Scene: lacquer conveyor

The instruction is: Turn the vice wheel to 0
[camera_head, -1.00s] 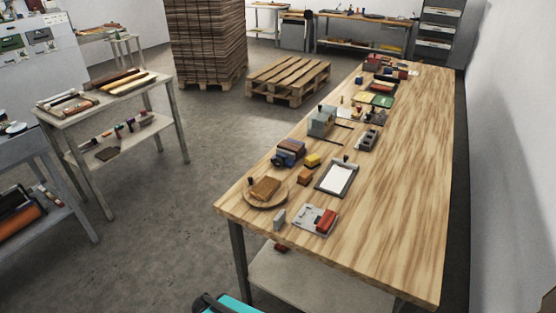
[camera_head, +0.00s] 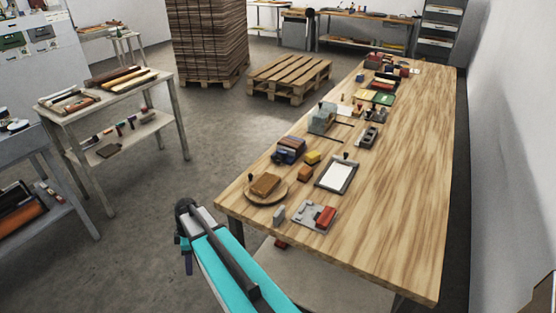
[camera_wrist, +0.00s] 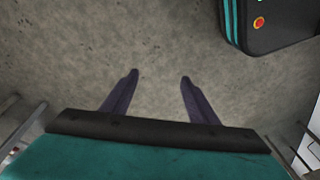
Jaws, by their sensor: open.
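I cannot make out the vice wheel for sure. A small dark blue device (camera_head: 289,149) on the left edge of the long wooden table may be the vice, but its wheel and any marks are too small to read. A grey boxy device (camera_head: 322,118) stands farther back on the same edge. My gripper (camera_wrist: 158,78) is open and empty above bare concrete floor in the wrist view. In the head view my teal arm reaches up at the bottom, its end left of the table's near corner and apart from the table's things.
The long table (camera_head: 400,190) has a clear right half. Near its left edge are a round board (camera_head: 284,194) with a brown block, a grey plate with a red block (camera_head: 325,216), and a clipboard (camera_head: 337,175). A side bench (camera_head: 65,113) and pallet (camera_head: 290,77) stand beyond open floor.

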